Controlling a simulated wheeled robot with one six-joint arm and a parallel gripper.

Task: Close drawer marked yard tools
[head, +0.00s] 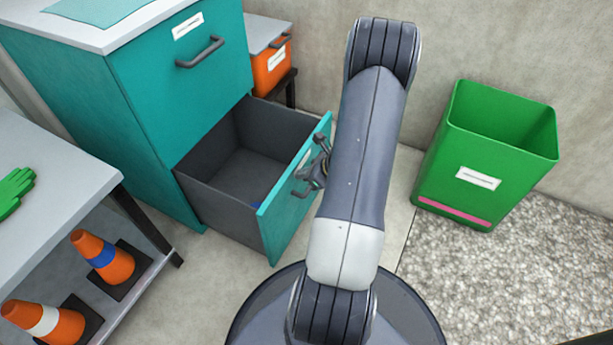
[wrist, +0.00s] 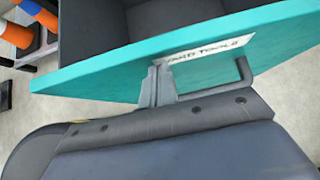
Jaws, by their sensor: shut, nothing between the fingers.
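A teal cabinet (head: 150,95) stands at the left in the head view. Its lower drawer (head: 285,212) is pulled well out, with a dark, mostly bare inside. In the wrist view the teal drawer front (wrist: 95,80) carries a white label (wrist: 208,49) that reads "Yard Tools", partly covered by my gripper. A dark bar handle (wrist: 240,80) is on that front. My gripper (head: 318,168) is shut and empty at the outer face of the front, beside the handle. Its fingers (wrist: 156,84) appear close to or touching the front; contact is unclear.
The upper drawer (head: 190,60) is shut. A grey bench (head: 60,165) with a green glove (head: 14,190) and traffic cones (head: 100,255) stands at left. A green bin (head: 487,160) stands at right. An orange box (head: 270,65) is behind the cabinet. Gravel lies at right.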

